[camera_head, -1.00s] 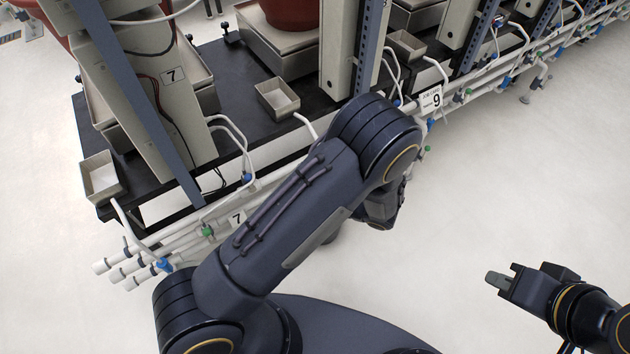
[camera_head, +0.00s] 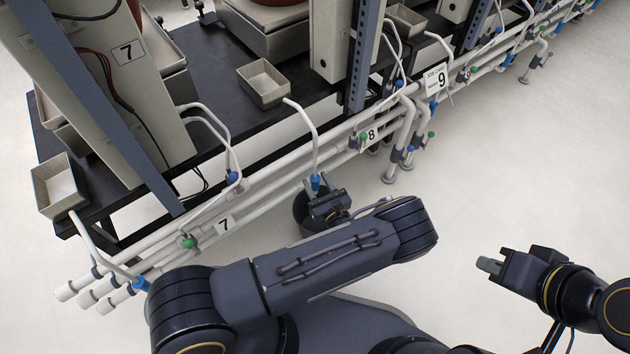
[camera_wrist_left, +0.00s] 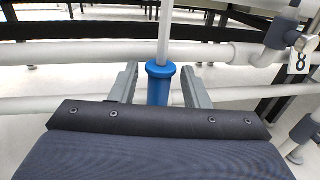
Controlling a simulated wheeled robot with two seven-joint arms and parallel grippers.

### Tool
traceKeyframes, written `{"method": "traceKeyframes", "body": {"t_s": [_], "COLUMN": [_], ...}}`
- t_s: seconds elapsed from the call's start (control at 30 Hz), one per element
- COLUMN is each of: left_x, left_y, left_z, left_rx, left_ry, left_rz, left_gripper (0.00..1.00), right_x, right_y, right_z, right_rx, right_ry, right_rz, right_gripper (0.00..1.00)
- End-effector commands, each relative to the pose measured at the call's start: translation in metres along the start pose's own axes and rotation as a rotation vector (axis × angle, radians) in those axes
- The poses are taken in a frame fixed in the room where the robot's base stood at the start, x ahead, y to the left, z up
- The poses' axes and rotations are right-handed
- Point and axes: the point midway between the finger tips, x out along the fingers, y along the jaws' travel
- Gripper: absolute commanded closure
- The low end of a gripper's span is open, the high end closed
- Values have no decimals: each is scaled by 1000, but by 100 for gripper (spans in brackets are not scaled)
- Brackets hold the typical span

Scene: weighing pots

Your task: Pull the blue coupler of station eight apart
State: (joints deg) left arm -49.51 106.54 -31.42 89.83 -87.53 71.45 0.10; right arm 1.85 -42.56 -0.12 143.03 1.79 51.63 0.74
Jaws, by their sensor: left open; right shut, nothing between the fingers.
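The blue coupler (camera_head: 316,182) hangs at the lower end of a white hose (camera_head: 312,130), in front of the white pipes left of the 8 sign (camera_head: 371,134). In the left wrist view the coupler (camera_wrist_left: 158,86) stands upright between the two grey fingers of my left gripper (camera_wrist_left: 160,72). The fingers are open, with a gap on each side of it. In the head view my left gripper (camera_head: 321,193) is at the coupler, its fingers partly hidden. My right gripper (camera_head: 488,265) is shut and empty over the floor at the right.
White pipes (camera_head: 268,190) run along the black table's front edge, with 7 (camera_head: 223,224) and 9 (camera_head: 435,79) signs. A small tray (camera_head: 263,95) stands on the table. The floor at the right is clear.

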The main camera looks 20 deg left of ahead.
Motion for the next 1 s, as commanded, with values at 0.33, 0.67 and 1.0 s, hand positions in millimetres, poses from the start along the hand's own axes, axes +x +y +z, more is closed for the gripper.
{"method": "traceKeyframes", "body": {"t_s": [0.33,0.67,1.0], "left_x": [15,15,15], "left_y": [0,0,0], "left_z": [0,0,10], "left_rx": [-1,-1,-1], "left_ry": [0,0,0], "left_rz": [1,1,1], "left_gripper": [58,88,100], "right_x": [3,3,-3], "right_y": [2,2,-1], "right_z": [2,2,-1], "right_rx": [0,0,0], "right_ry": [0,0,0], "right_rz": [0,0,0], "right_gripper": [100,100,100]}}
